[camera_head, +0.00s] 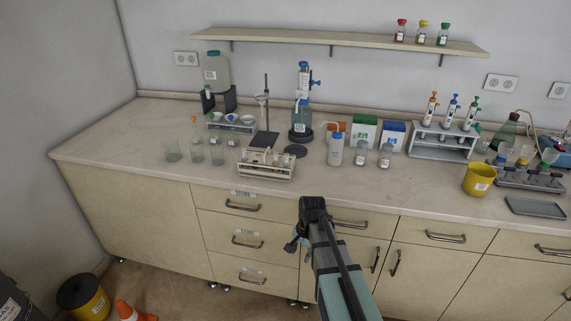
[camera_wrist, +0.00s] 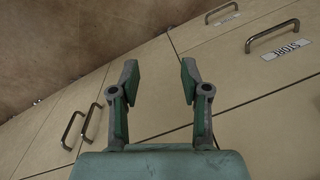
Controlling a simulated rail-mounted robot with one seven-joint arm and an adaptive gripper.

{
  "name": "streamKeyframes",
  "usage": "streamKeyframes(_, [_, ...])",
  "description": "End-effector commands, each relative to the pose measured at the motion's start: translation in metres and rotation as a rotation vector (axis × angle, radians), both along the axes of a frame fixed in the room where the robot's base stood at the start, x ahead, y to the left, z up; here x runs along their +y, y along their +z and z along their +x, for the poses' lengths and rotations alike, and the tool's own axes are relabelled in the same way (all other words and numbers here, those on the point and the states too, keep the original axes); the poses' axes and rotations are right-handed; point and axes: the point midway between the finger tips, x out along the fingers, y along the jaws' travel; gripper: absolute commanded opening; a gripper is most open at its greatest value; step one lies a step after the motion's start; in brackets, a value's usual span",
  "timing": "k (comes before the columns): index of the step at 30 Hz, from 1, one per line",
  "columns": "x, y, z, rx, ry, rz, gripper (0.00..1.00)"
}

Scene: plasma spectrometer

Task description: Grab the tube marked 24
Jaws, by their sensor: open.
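A white tube rack (camera_head: 266,170) stands on the bench near its front edge, left of centre in the head view. Several tubes stand in it; their numbers are too small to read, so I cannot tell which is marked 24. My gripper (camera_head: 296,244) is in front of the cabinets, below the bench top, to the right of the rack and apart from it. In the wrist view my gripper (camera_wrist: 158,78) is open and empty, with the cabinet fronts behind its fingers. No tube shows in the wrist view.
Glass beakers (camera_head: 195,152) stand left of the rack. A stand (camera_head: 266,132) and a bottle dispenser (camera_head: 301,118) are behind it. A wash bottle (camera_head: 335,148) is to its right. Drawer handles (camera_head: 243,206) stick out below the bench edge. The bench's left end is clear.

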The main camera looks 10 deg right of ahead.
Motion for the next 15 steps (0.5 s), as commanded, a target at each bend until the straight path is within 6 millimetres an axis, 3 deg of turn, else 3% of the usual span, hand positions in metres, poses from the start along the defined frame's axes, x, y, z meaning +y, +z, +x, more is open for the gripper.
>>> streamKeyframes(1, [-0.003,0.032,0.031,-0.02,-0.092,0.016,0.46])
streamKeyframes(6, [-0.012,0.117,0.096,-0.035,-0.437,0.093,0.46])
streamKeyframes(11, [-0.021,0.192,0.141,-0.018,-0.739,0.17,0.46])
streamKeyframes(15, [-0.031,0.267,0.177,0.017,-1.014,0.247,0.46])
